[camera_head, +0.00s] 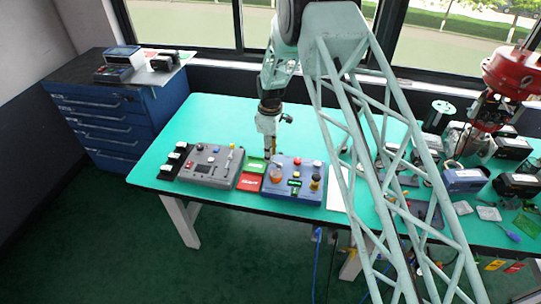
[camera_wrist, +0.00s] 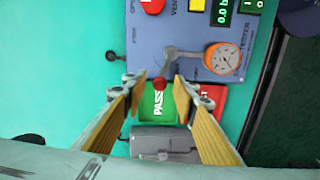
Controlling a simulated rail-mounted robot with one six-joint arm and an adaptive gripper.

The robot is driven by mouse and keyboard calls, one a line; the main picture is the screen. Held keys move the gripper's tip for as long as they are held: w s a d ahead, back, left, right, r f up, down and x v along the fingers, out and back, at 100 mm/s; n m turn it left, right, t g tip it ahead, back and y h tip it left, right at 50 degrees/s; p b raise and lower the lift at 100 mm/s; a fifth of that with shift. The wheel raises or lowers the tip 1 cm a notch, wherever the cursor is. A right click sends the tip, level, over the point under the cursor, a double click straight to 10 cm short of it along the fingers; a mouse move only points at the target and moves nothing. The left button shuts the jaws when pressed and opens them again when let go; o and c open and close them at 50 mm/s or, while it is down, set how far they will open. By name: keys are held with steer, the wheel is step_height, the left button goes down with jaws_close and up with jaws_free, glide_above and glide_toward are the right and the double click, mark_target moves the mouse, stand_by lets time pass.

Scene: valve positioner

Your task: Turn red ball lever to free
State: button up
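In the wrist view, the red ball (camera_wrist: 160,84) sits at the end of a grey lever (camera_wrist: 171,62) on the blue tester box (camera_wrist: 150,32). The lever joins the box beside a round orange-rimmed gauge (camera_wrist: 222,58). My gripper (camera_wrist: 158,81) is open, its two yellow-padded fingers on either side of the ball, with a visible gap to each. How near the fingertips are in depth I cannot tell. In the head view, my gripper (camera_head: 270,149) is above the left part of the blue tester box (camera_head: 288,190); the ball is not clearly visible there.
A green PASS tray (camera_wrist: 157,104) and a red tray (camera_wrist: 212,97) lie beside the box. A grey control box (camera_head: 210,166) stands to the left on the green table (camera_head: 222,108). Tools and instruments crowd the table's right side. A blue drawer cabinet (camera_head: 115,120) stands at left.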

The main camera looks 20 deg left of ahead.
steer(key=shift+f, duration=0.35)
steer(key=shift+c, duration=0.4)
steer(key=c, duration=0.8)
steer(key=shift+o, duration=0.2)
steer(key=shift+w, duration=0.1)
steer(key=m+b, duration=0.1)
steer(key=w+m+b, duration=0.1)
steer(key=m, duration=0.1)
steer(key=m+b, duration=0.1)
steer(key=shift+w+d+m, duration=0.3)
steer(key=shift+d, duration=0.05)
steer(key=m, duration=0.1)
steer(key=d+m+b, duration=0.1)
steer(key=m, duration=0.1)
steer(key=w+m, duration=0.1)
steer(key=shift+w+d+m+b, duration=0.1)
steer(key=shift+d+m+b, duration=0.15)
steer(key=shift+m+b, duration=0.15)
steer(key=shift+w+d+m+b, duration=0.15)
steer(key=shift+d+m+b, duration=0.25)
steer(key=shift+m, duration=0.8)
steer(key=shift+w+d+m+b, duration=0.2)
steer(key=shift+d+m, duration=0.3)
steer(key=shift+m, duration=0.7)
